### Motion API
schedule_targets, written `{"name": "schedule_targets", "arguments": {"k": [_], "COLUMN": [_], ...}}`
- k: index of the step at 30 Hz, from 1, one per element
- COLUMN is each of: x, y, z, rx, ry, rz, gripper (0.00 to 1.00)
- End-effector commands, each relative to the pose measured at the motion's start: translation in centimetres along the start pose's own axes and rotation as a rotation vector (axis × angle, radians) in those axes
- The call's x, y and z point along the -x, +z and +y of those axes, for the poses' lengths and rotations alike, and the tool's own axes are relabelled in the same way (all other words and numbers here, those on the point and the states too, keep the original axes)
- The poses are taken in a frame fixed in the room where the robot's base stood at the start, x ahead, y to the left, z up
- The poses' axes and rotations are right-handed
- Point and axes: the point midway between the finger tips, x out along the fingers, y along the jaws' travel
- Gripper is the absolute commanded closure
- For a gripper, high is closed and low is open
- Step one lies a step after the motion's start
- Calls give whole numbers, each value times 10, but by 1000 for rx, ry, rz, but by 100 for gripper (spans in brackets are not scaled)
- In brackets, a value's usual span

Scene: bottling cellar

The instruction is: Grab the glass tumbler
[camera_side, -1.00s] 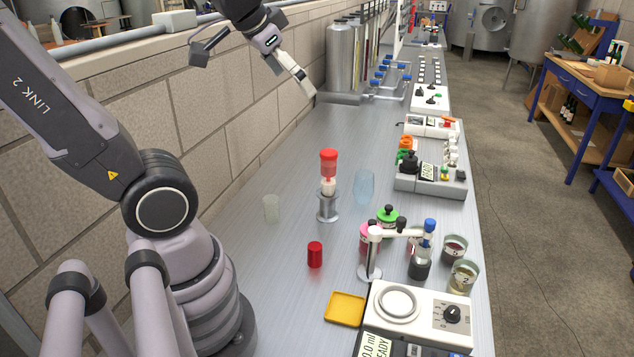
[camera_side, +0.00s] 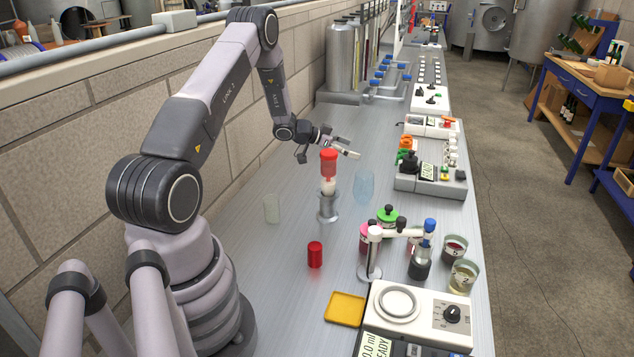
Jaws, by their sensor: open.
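A smaller pale greenish glass (camera_side: 271,208) stands to the left of that stand. I cannot tell for certain which glass the task means.
A red cylinder (camera_side: 315,254) and a yellow tray (camera_side: 345,308) are at the front. A white stand with an arm (camera_side: 373,255), jars and two cups of liquid (camera_side: 463,277) crowd the right. A brick wall (camera_side: 130,120) runs along the left. Bench between them is bare.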

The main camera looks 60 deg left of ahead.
Motion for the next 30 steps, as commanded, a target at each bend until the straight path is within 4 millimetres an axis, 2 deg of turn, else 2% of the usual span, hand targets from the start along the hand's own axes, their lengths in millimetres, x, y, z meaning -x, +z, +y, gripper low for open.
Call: {"name": "schedule_targets", "arguments": {"k": [5, 13, 20, 25, 30], "x": [-4, -21, -29, -59, -77], "y": [23, 61, 78, 76, 76], "z": [2, 0, -1, 1, 1], "rx": [25, 23, 23, 18, 20], "ry": [38, 37, 37, 39, 37], "rz": [21, 20, 20, 21, 20], "gripper": [6, 6, 6, 6, 6]}}
